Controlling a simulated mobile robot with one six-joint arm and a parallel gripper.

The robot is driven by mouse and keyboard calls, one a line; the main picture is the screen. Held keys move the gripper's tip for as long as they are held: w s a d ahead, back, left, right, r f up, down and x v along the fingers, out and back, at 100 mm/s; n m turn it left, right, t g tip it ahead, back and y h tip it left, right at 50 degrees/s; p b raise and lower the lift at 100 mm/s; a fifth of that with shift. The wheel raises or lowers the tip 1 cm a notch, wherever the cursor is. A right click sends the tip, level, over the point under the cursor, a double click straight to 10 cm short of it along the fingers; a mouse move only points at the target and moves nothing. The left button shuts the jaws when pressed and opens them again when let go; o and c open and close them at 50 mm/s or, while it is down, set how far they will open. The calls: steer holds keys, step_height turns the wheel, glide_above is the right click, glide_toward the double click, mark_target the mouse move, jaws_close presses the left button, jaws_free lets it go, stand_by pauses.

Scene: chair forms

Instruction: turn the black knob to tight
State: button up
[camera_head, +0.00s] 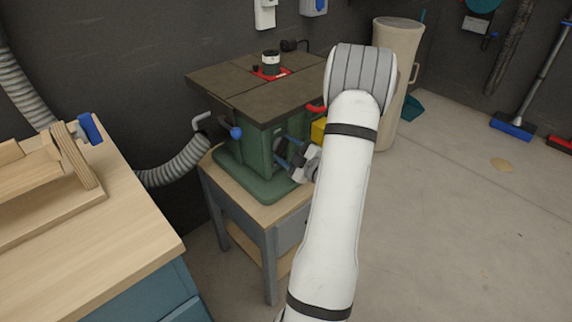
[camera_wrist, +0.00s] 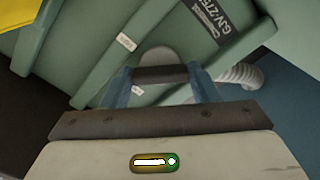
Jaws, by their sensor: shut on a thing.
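The green machine (camera_head: 262,150) with a dark flat top stands on a wooden-topped stand. My gripper (camera_head: 283,155) is at the front side of its green body, with its blue fingers toward it. In the wrist view my gripper (camera_wrist: 159,72) has a blue finger on either side of a dark bar, which I take for the black knob (camera_wrist: 160,74). The fingers are shut on it. A grey rounded piece shows just behind the knob. No tight or loose marking can be read. In the head view the knob cannot be made out at the gripper.
A red handle (camera_head: 316,108) and a yellow box (camera_head: 319,130) are close to my arm. A blue knob (camera_head: 236,132) is on the machine's left side. A wooden workbench (camera_head: 130,235) stands at left, a beige bin (camera_head: 398,70) behind. The floor at right is mostly clear.

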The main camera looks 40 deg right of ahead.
steer(key=n+b, duration=0.8)
steer(key=b, duration=0.6)
steer(key=shift+f, duration=0.15)
steer(key=shift+b, duration=0.3)
steer(key=o, duration=1)
